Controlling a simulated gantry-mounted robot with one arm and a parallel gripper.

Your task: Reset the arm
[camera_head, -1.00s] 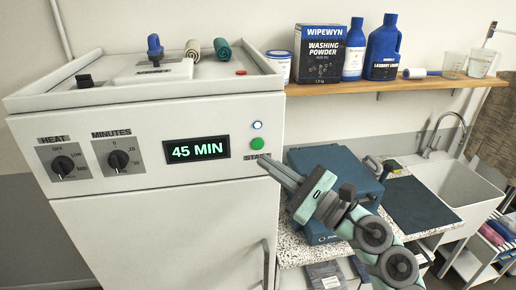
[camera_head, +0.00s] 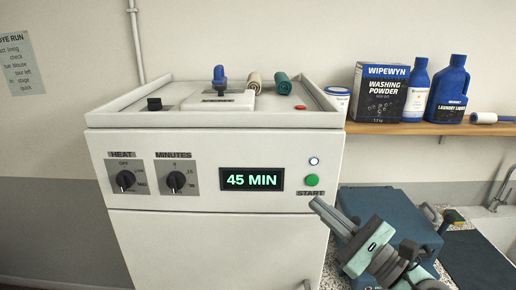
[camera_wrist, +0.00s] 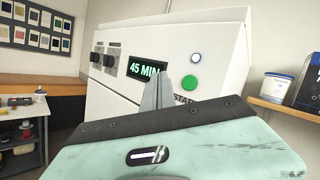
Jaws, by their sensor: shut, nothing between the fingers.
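My gripper (camera_head: 318,206) is in the head view at the lower right, in front of the machine's right edge. Its fingers are together, with nothing between them, and point up and left, just below the green START button (camera_head: 312,180). In the wrist view the closed fingers (camera_wrist: 164,92) stand in front of the machine's panel, left of the green button (camera_wrist: 190,83). The white machine (camera_head: 225,245) has a HEAT knob (camera_head: 125,180), a MINUTES knob (camera_head: 176,181) and a display (camera_head: 252,180) reading 45 MIN. A small light (camera_head: 314,161) above the button glows bluish white.
A blue case (camera_head: 395,215) stands on the speckled counter behind my arm. A wooden shelf (camera_head: 440,129) holds a washing powder box (camera_head: 381,92) and blue bottles. Several small things lie on the machine's top tray (camera_head: 130,119).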

